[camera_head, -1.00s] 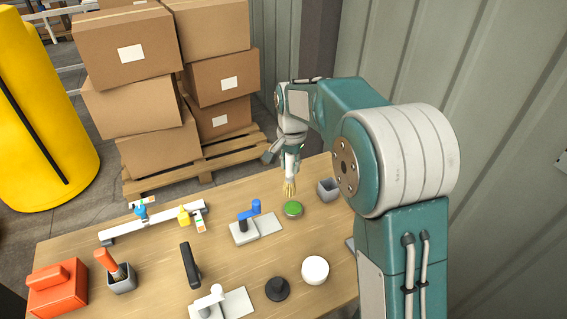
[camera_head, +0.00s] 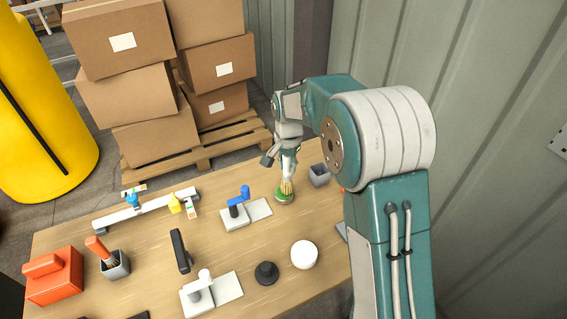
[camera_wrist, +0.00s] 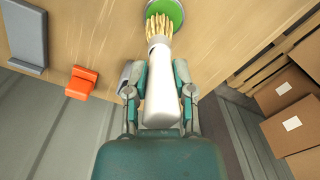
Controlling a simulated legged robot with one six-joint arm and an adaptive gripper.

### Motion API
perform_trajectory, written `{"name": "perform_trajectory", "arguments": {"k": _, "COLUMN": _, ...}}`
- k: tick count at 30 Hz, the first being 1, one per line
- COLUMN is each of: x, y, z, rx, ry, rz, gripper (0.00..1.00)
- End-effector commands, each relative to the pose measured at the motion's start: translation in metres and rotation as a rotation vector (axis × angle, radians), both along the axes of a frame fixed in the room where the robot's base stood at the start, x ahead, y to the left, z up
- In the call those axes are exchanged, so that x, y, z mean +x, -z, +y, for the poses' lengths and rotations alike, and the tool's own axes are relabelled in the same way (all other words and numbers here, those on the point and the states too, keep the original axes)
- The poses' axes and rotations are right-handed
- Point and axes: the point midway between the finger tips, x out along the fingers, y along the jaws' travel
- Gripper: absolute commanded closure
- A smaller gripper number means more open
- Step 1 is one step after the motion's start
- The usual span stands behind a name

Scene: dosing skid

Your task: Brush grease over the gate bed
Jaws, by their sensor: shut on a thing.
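My gripper (camera_head: 287,158) is shut on a brush with a white handle (camera_wrist: 165,95) and points down over the back right of the table. The brush's pale bristles (camera_head: 287,187) are at a round green-topped pot (camera_head: 284,198). In the wrist view the bristles (camera_wrist: 160,25) overlap the green top (camera_wrist: 172,12) and seem to touch it. A pale block with a blue handle and a flat grey-white plate (camera_head: 258,209) stands left of the pot. A similar plate with a white handle (camera_head: 226,287) lies at the front. I cannot tell which is the gate bed.
A grey cup (camera_head: 319,176) stands right of the pot. A rail with blue and yellow taps (camera_head: 145,213), a black handle (camera_head: 180,250), an orange-handled brush (camera_head: 98,248) and an orange box (camera_head: 53,277) are left.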

Motion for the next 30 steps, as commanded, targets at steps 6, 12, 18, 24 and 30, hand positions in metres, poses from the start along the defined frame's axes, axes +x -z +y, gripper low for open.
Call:
{"name": "perform_trajectory", "arguments": {"k": 6, "x": 0.0, "y": 0.0005, "z": 0.0059, "rx": -0.005, "ry": -0.002, "rz": 0.0, "gripper": 1.0}}
{"name": "perform_trajectory", "arguments": {"k": 12, "x": 0.0, "y": 0.0002, "z": 0.0043, "rx": -0.004, "ry": -0.002, "rz": 0.0, "gripper": 1.0}}
{"name": "perform_trajectory", "arguments": {"k": 18, "x": 0.0, "y": 0.001, "z": 0.0012, "rx": 0.0, "ry": -0.002, "rz": 0.0, "gripper": 1.0}}
{"name": "perform_trajectory", "arguments": {"k": 24, "x": 0.0, "y": 0.0033, "z": 0.0039, "rx": -0.003, "ry": -0.002, "rz": 0.001, "gripper": 1.0}}
{"name": "perform_trajectory", "arguments": {"k": 30, "x": -0.0001, "y": 0.0054, "z": 0.0044, "rx": -0.004, "ry": -0.002, "rz": 0.0, "gripper": 1.0}}
